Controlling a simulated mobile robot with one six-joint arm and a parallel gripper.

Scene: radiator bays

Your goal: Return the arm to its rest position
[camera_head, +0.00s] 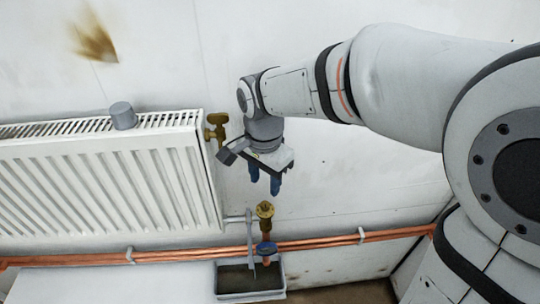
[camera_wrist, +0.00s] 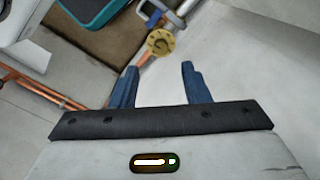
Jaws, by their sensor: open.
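My gripper (camera_head: 264,182) hangs from my outstretched arm to the right of the radiator, with its blue fingers pointing down. It is above the brass valve (camera_head: 265,210) on the pipe and apart from it. In the wrist view my gripper (camera_wrist: 160,85) shows its two blue fingers spread wide with nothing between them. The brass valve (camera_wrist: 161,42) shows beyond the fingertips in that view.
A white radiator (camera_head: 100,185) fills the left, with a grey cylinder (camera_head: 123,115) on top and a brass fitting (camera_head: 216,128) at its right end. Copper pipes (camera_head: 190,251) run along the wall's foot. A grey tray (camera_head: 250,297) sits below the valve.

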